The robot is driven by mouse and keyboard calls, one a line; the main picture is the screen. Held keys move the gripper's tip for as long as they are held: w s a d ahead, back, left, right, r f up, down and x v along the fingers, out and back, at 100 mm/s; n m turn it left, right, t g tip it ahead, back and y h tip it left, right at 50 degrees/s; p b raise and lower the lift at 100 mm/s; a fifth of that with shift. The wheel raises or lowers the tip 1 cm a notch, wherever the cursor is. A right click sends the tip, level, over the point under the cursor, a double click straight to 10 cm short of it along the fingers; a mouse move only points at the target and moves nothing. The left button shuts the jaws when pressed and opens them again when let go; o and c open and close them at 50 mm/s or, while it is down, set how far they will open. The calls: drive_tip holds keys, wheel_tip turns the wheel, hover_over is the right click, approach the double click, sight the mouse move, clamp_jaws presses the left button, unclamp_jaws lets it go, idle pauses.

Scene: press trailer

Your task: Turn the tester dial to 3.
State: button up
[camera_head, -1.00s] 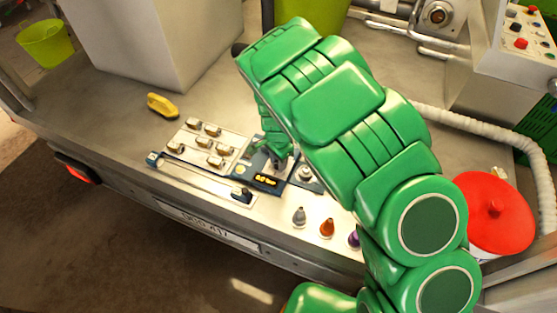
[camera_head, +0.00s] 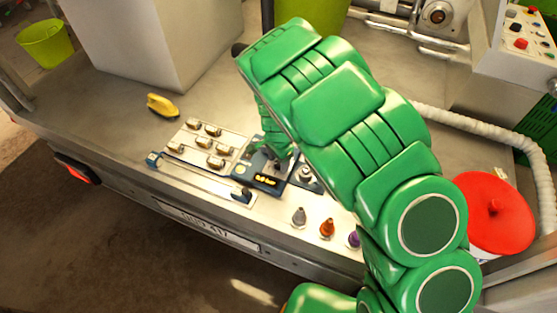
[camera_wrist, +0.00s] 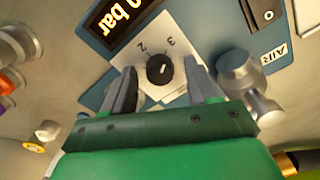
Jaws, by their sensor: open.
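The tester dial is a small black knob (camera_wrist: 159,69) on a white numbered plate (camera_wrist: 148,46), with the figures 2 and 3 showing in the wrist view. A light pointer mark on the knob points roughly toward the 3. The blue tester panel (camera_wrist: 88,35) has a display (camera_wrist: 118,18) reading "bar". My gripper (camera_wrist: 160,82) is open, with one finger on each side of the knob; I cannot tell whether either finger touches it. In the head view the tester display (camera_head: 267,181) shows on the bench, and my arm hides most of the dial.
A metal valve handle (camera_wrist: 247,85) stands close to the right finger in the wrist view, near an "AIR" label. In the head view, several cone-shaped pieces, one orange (camera_head: 327,228), stand at the bench's front edge. A red-lidded bucket (camera_head: 492,210) is at right.

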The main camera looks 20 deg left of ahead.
sight(279, 163)
drive_tip(key=shift+r, duration=0.1)
drive_tip(key=shift+r, duration=3.8)
drive_tip(key=s+d+r+g, duration=0.1)
drive_tip(key=s+d+r, duration=0.1)
drive_tip(key=d+r, duration=0.85)
drive_tip(key=s+d+r, duration=0.3)
drive_tip(key=d+r, duration=0.4)
drive_tip(key=d, duration=0.6)
drive_tip(key=s+d+r+n, duration=0.3)
drive_tip(key=s+d, duration=0.4)
drive_tip(key=s, duration=0.4)
drive_tip(key=s+d+r+n, duration=0.2)
drive_tip(key=s+d+r, duration=0.2)
drive_tip(key=s+d, duration=0.3)
drive_tip(key=s, duration=0.4)
drive_tip(key=shift+s+d+r+n+g, duration=0.35)
drive_tip(key=shift+n+g, duration=0.05)
